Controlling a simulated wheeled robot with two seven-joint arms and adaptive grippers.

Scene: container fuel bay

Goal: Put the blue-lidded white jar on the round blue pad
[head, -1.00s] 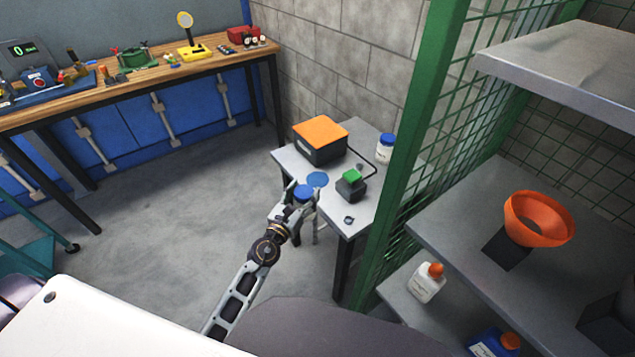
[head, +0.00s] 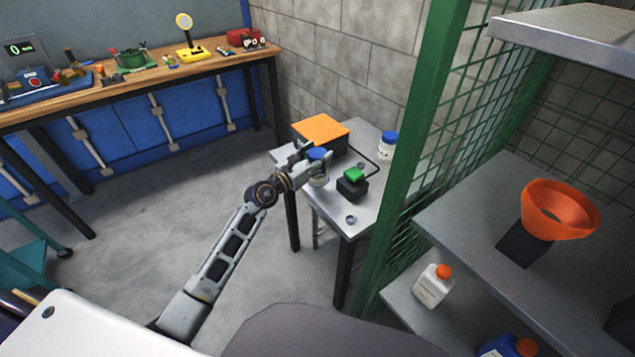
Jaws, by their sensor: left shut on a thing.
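My left gripper (head: 312,163) is shut on a white jar with a blue lid (head: 318,154). It holds the jar upright at the left part of the small grey table (head: 364,213). The jar's white lower body shows below the fingers. The round blue pad is hidden behind the jar and gripper, so I cannot tell whether the jar touches it. A second blue-lidded white jar (head: 387,148) stands at the table's back right, apart from the gripper. My right gripper is not in view.
An orange-topped black box (head: 321,132) sits behind the held jar. A black block with a green top (head: 352,182) stands close to its right. A green mesh partition (head: 418,150) bounds the table's right side. Grey shelves with an orange funnel (head: 560,210) stand farther right.

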